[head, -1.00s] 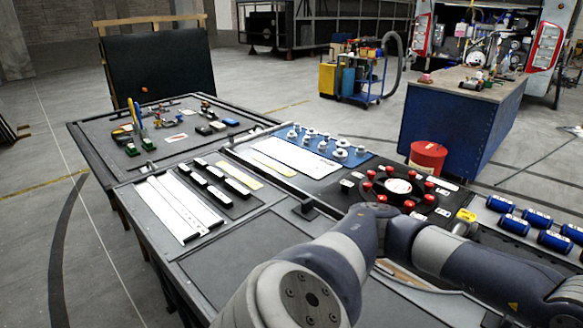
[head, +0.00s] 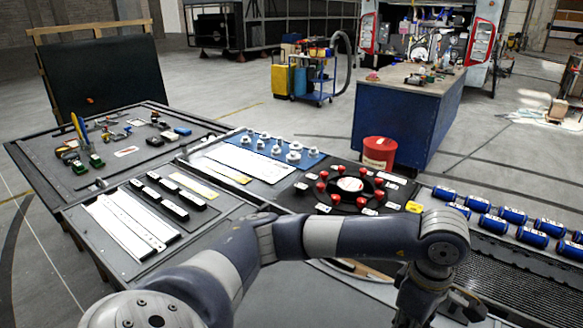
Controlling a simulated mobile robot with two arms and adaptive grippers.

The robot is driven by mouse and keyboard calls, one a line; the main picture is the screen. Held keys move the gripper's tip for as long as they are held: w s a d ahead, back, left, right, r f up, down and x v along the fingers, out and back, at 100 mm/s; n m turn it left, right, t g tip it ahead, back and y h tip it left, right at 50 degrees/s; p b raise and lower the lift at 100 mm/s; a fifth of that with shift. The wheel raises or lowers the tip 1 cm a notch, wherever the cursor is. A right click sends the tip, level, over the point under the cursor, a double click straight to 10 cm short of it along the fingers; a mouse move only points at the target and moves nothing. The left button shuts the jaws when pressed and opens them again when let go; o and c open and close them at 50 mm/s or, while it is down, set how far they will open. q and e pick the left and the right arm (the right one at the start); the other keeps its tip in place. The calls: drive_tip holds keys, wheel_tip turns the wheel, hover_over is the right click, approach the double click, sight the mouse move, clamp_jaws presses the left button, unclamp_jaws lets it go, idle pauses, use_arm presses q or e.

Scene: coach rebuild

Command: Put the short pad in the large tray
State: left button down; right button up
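Several short dark pads with white tops (head: 159,205) lie in two rows on a dark mat on the bench, left of centre in the head view. I cannot tell which one is the short pad. Long white strips (head: 130,222) lie just left of them. I cannot tell for sure which surface is the large tray. One arm, coming in from the lower left, crosses the front of the bench and bends down at the lower right. Its dark end is cut by the bottom edge, and its fingertips do not show clearly. The other gripper is out of view.
A blue mat (head: 303,160) with several metal parts lies at the bench's back. A dark board (head: 335,198) with red knobs lies in the middle. A red can (head: 378,152) stands behind the board.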

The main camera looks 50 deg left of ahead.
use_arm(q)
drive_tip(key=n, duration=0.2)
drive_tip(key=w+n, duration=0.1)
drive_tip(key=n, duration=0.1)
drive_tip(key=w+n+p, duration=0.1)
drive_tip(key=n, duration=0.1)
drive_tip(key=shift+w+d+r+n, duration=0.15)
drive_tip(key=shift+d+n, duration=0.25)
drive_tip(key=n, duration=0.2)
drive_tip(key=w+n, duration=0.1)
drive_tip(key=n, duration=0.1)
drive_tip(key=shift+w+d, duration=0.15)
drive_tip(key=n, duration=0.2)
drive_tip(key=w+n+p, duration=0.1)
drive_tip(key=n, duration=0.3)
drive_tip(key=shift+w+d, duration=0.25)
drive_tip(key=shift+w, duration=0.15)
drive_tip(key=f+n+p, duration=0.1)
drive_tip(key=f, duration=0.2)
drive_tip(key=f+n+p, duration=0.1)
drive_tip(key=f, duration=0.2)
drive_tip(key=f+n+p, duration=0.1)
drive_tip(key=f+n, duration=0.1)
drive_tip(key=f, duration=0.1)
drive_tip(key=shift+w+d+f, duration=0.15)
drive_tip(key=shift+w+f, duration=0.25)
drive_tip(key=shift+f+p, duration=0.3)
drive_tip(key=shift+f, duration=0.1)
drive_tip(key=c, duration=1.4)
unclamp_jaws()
